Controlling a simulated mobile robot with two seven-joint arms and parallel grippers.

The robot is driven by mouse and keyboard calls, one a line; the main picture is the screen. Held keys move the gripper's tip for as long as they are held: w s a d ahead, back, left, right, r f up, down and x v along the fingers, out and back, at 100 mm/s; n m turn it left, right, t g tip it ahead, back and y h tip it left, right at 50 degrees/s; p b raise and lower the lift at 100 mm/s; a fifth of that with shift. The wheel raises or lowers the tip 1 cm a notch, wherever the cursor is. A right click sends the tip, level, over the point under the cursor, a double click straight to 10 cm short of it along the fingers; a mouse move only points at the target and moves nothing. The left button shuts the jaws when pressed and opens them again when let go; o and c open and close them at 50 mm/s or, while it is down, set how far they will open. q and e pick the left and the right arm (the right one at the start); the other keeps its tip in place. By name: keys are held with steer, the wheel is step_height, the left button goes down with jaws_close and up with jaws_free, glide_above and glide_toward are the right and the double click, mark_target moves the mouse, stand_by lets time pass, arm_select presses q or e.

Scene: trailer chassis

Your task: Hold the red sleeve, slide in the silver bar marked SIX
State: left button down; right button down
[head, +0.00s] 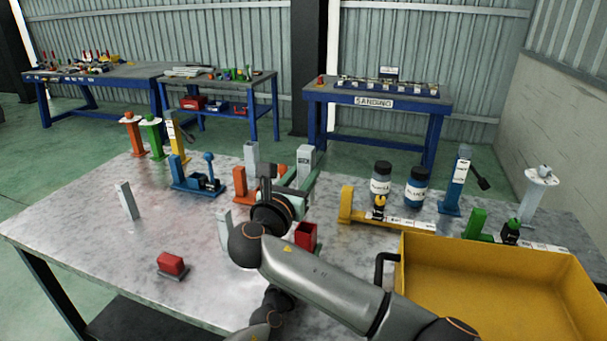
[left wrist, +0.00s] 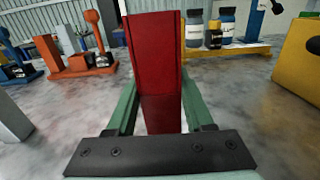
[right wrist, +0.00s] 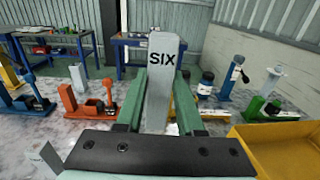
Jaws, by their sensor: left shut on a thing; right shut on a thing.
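The red sleeve (head: 306,236) is upright, its open top showing just beyond my right forearm. In the left wrist view the sleeve (left wrist: 160,75) stands between the green fingers of my left gripper (left wrist: 158,110), which is shut on it. In the head view my right arm hides most of that gripper. My right gripper (right wrist: 160,100) is shut on the silver bar marked SIX (right wrist: 160,75), held upright. In the head view this bar (head: 305,158) shows above the green fingers of my right gripper (head: 299,184), farther back than the sleeve and apart from it.
Other silver bars stand at the left (head: 126,200), behind (head: 251,153) and beside my right arm (head: 223,224). A red block (head: 171,264) sits at front left. A yellow tray (head: 418,250) fills the right front.

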steer(key=shift+f, duration=2.9)
steer(key=shift+f, duration=1.4)
steer(key=shift+r, duration=0.15)
steer(key=shift+r, duration=0.85)
steer(key=shift+f, duration=1)
steer(key=shift+c, duration=2.2)
jaws_free()
steer(key=shift+f, duration=0.15)
step_height(320, 180, up, 10)
steer(key=shift+r, duration=0.25)
